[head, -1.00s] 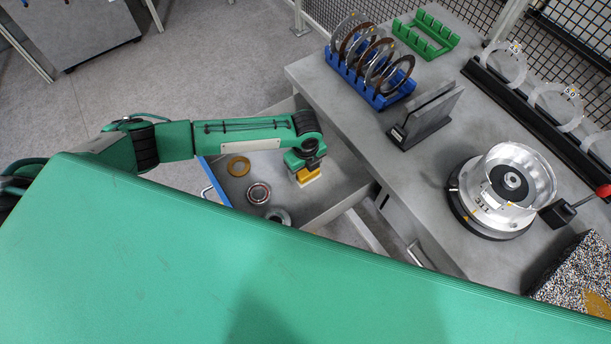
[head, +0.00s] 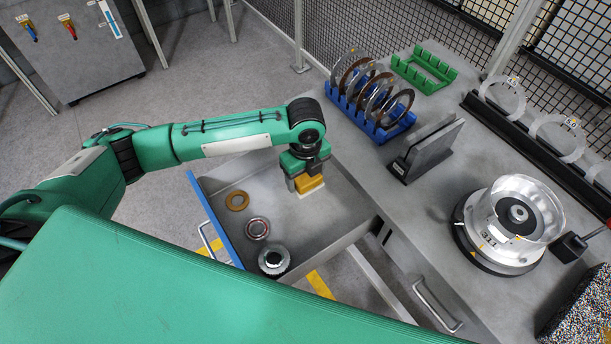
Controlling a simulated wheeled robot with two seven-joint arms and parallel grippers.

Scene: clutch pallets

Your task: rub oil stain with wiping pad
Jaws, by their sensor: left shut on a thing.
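My left gripper (head: 305,170) is shut on a yellow wiping pad (head: 310,184) with a pale underside. It holds the pad low in the right part of an open grey drawer (head: 225,178) with a blue front. I cannot tell whether the pad touches the drawer floor. No oil stain stands out in the head view; the pad and gripper hide the floor beneath them. My right gripper is not in view.
A gold ring (head: 237,200), a bearing (head: 257,228) and a dark toothed part (head: 274,261) lie left in the drawer. On the bench stand a blue disc rack (head: 376,128), a green rack (head: 423,72), dark upright plates (head: 428,150) and a metal drum (head: 515,212).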

